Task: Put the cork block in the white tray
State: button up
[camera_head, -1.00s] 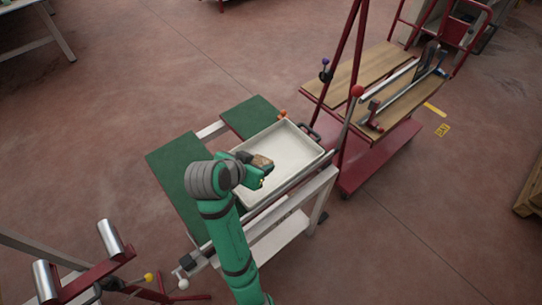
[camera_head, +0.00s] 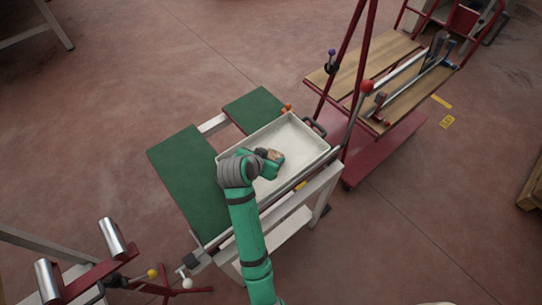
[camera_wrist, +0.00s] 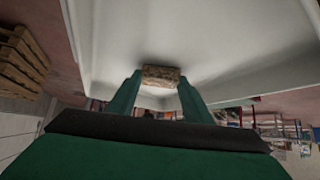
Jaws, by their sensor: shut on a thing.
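The cork block (camera_head: 275,155) is a small brown speckled block held at the tip of my gripper (camera_head: 268,158). In the wrist view the cork block (camera_wrist: 161,75) sits between the two green fingers of my gripper (camera_wrist: 160,88), which are shut on it. The white tray (camera_head: 300,129) is a shallow rectangular tray on the green-topped table. My gripper and the block are over the tray's interior. The tray's white surface (camera_wrist: 215,35) fills the top of the wrist view. I cannot tell whether the block touches the tray floor.
Green tabletop panels (camera_head: 186,180) lie left of and behind the tray. A red frame cart with wooden boards (camera_head: 395,95) stands to the right. A red stand with metal rollers (camera_head: 112,238) is at the lower left. Open floor surrounds them.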

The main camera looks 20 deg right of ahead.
jog(key=shift+s+f, duration=0.1)
jog(key=o, duration=1)
jog(key=v, duration=1.2)
jog(key=shift+a, duration=0.1)
